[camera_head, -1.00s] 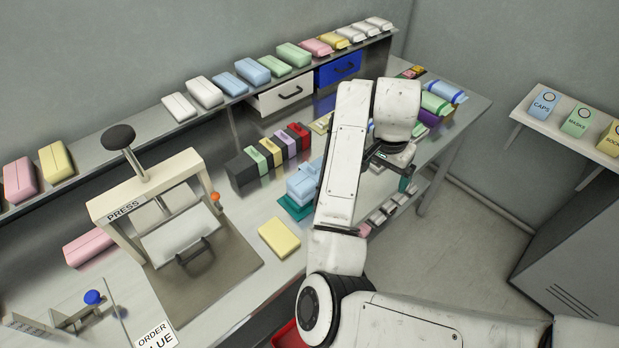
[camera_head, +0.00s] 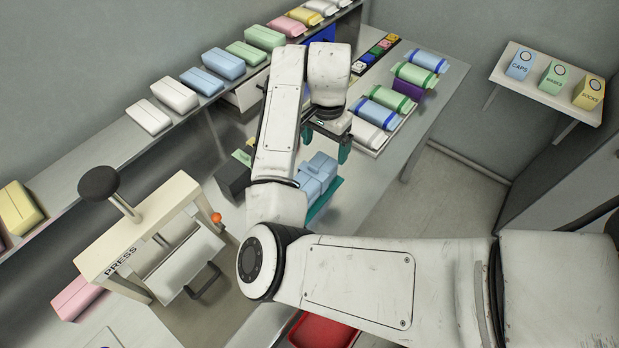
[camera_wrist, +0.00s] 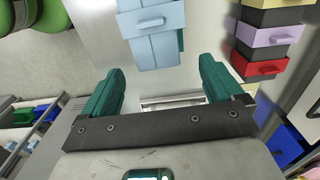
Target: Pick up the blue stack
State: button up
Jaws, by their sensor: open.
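The blue stack (camera_head: 316,178) is a group of light blue blocks on a teal base (camera_head: 334,187) on the bench, partly hidden behind my arm in the head view. In the wrist view the blue stack (camera_wrist: 152,32) shows at the top, just beyond the fingertips, and is cut off by the frame's top edge. My gripper (camera_head: 328,143) is open and empty, with two teal fingers, beyond the stack in the head view.
The press (camera_head: 150,240) stands at the left. Wrapped packs in blue and green (camera_head: 405,88) lie at the back right. A red bin (camera_head: 325,330) is below the bench.

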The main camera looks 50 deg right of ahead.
aim_at(325, 160)
notch_tip(325, 160, down, 3)
jog(key=shift+w+r, duration=0.1)
jog(key=shift+r, duration=0.05)
jog(key=shift+s+a+f+p, duration=0.1)
jog(key=shift+f+p, duration=0.15)
jog(key=shift+f, duration=0.65)
jog(key=shift+s+d+f+p, duration=0.1)
jog(key=shift+f+p, duration=0.2)
jog(key=shift+f, duration=0.55)
jog(key=shift+s+a+f+p, duration=0.1)
jog(key=shift+f+p, duration=0.15)
jog(key=shift+f, duration=0.65)
jog(key=shift+c, duration=0.2)
grip_shut()
jog(key=shift+r, duration=0.1)
